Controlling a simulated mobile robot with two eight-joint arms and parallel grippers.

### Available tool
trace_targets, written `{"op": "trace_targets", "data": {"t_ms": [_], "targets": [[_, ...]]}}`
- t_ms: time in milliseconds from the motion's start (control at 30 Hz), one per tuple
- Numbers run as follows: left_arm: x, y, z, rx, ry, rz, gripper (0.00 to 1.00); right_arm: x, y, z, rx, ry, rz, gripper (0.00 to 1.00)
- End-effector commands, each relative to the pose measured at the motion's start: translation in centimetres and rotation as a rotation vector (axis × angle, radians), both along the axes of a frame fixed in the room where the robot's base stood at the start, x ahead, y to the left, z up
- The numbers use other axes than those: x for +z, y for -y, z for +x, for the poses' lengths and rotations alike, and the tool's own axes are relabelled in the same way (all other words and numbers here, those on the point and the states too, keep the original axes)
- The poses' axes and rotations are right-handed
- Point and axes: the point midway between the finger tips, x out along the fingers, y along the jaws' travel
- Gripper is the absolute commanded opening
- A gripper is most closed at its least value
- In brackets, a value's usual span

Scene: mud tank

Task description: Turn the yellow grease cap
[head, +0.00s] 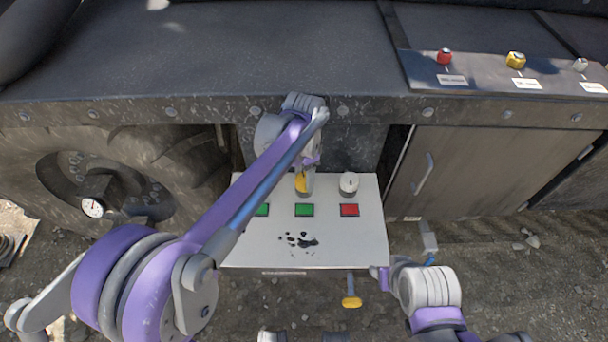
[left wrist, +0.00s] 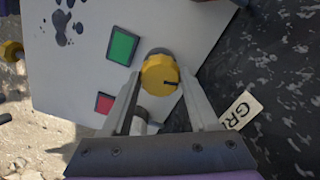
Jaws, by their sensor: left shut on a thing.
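The yellow grease cap (head: 301,184) is a round knob at the back of the white panel (head: 245,240), partly hidden by my left gripper in the head view. In the left wrist view the cap (left wrist: 160,75) shows a dark mark on its face and sits between the two fingertips. My left gripper (head: 303,176) is shut on it from above. A label reading "GR" (left wrist: 240,111) lies beside it, cut off by a finger. My right arm is at the lower right, apart from the cap; its jaws are not clear.
A white-grey knob (head: 349,184) stands right of the cap. Green buttons (head: 304,210) and a red button (head: 349,210) lie in front. A yellow-ended handle (head: 351,301) sticks out below the panel. Red (head: 444,57) and yellow (head: 515,60) caps sit on the upper right ledge.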

Motion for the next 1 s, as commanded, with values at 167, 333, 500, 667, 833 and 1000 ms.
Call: {"op": "trace_targets", "data": {"t_ms": [167,333,500,667,833,1000], "targets": [[0.12,0.03,0.12,-0.069,0.003,-0.002,0.05,0.06,0.00,0.01,0.000,0.000,0.000,0.50],[0.12,0.03,0.13,-0.105,0.004,-0.001,0.05,0.07,0.00,0.01,0.000,0.000,0.000,0.50],[0.12,0.04,0.14,-0.116,0.004,-0.001,0.05,0.07,0.00,0.01,0.000,0.000,0.000,0.50],[0.12,0.04,0.14,-0.116,0.004,-0.001,0.05,0.07,0.00,0.01,0.000,0.000,0.000,0.50],[0.12,0.05,0.14,-0.115,0.004,-0.001,0.66,0.07,0.00,0.01,0.000,0.000,0.000,0.50],[0.08,0.03,0.09,-0.115,0.003,-0.001,0.90,0.07,0.00,0.00,0.000,0.000,0.000,0.50]]}}
